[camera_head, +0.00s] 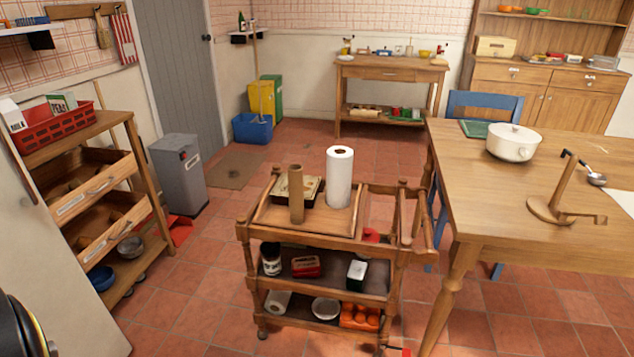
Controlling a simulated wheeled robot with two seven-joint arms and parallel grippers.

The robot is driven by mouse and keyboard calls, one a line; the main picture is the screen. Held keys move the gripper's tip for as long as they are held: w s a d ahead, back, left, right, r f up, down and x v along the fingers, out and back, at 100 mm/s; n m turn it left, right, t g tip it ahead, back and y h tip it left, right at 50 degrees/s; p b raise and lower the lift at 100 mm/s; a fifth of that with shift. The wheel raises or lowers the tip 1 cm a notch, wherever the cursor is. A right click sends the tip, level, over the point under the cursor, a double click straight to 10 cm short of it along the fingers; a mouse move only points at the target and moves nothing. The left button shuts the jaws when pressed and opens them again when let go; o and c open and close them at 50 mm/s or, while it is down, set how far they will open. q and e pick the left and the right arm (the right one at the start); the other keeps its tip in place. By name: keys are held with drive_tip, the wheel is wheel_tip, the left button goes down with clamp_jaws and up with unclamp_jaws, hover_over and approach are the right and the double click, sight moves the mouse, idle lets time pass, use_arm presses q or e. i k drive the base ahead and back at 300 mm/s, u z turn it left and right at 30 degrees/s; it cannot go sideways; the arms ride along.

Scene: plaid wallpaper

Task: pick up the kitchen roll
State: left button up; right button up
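The white kitchen roll (340,178) stands upright on the top tray of a wooden trolley (284,228), toward the back of the tray. A brown cardboard tube (296,196) stands upright to its left and nearer. A dark, flat box (310,187) lies behind the tube, left of the roll. Another white roll (278,303) lies on its side on the trolley's bottom shelf. Neither of my grippers shows in the head view.
The trolley's lower shelves hold a jar (271,258), a red tin (306,266) and a bowl (326,308). A wooden table (500,205) with a white pot (513,142) stands close right. Shelves (100,203) stand left.

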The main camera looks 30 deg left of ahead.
sight(339, 157)
drive_tip(key=u, duration=1.2)
drive_tip(key=i, duration=0.1)
drive_tip(key=u, duration=0.05)
